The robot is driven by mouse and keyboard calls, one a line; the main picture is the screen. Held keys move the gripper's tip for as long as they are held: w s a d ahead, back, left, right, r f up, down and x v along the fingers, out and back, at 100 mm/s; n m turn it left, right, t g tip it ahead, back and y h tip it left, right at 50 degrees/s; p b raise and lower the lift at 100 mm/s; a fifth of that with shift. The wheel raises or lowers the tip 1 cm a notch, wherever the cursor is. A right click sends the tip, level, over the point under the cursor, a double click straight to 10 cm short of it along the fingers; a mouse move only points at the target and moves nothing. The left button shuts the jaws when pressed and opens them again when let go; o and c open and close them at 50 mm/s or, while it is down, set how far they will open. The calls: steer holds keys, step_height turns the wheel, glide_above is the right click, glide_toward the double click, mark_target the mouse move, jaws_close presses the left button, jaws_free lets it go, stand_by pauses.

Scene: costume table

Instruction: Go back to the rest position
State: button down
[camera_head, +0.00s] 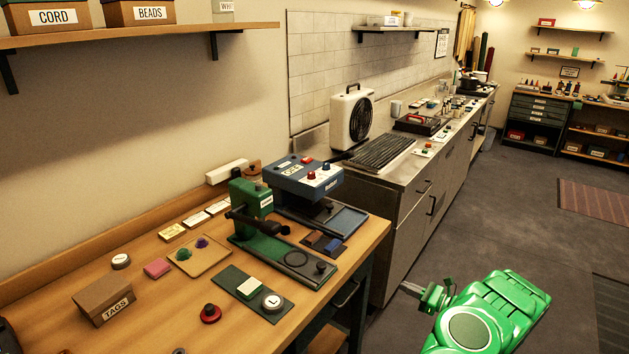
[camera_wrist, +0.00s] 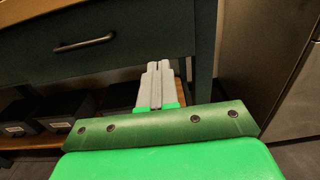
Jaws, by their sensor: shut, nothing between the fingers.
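My gripper (camera_head: 411,289) is at the end of my green arm, low at the bottom right of the head view. It hangs over the floor, to the right of the wooden table (camera_head: 372,236) and in front of the steel counter. In the wrist view the two grey fingers (camera_wrist: 154,84) lie together with nothing between them. They point toward the dark front of the table below its top. The gripper appears apart from the table.
A dark drawer with a black handle (camera_wrist: 84,44) and a low shelf with black boxes (camera_wrist: 63,108) lie ahead in the wrist view. Tools, including a green press (camera_head: 250,200), stand on the table. The grey floor (camera_head: 510,215) to the right is open.

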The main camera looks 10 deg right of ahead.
steer(key=a+r+n+g+y, duration=0.3)
steer(key=a+r+n+g, duration=0.4)
steer(key=a+r, duration=0.95)
steer(key=s+a+r+n+g+h, duration=0.1)
steer(key=s+a+r+n+g, duration=0.2)
steer(key=s+a+r+n, duration=0.4)
steer(key=s+a+r+n+g+h, duration=0.1)
steer(key=s+a+r+n+g, duration=0.3)
steer(key=a, duration=0.5)
steer(key=s+a+r+n+g+h, duration=0.1)
steer(key=s+a+r+n+h, duration=0.15)
steer(key=s, duration=0.65)
steer(key=s+a+r+n+g+h, duration=0.15)
steer(key=s+r+h, duration=0.25)
steer(key=s, duration=0.6)
steer(key=s+d+n+t+h, duration=0.1)
steer(key=s+d+n+h, duration=0.1)
steer(key=s, duration=0.7)
steer(key=s+d+n+t+h, duration=0.1)
steer(key=s+d+n+h, duration=0.2)
steer(key=s, duration=0.6)
steer(key=d+h, duration=0.2)
steer(key=d, duration=0.1)
steer(key=shift+s+d, duration=0.35)
steer(key=shift+s, duration=0.05)
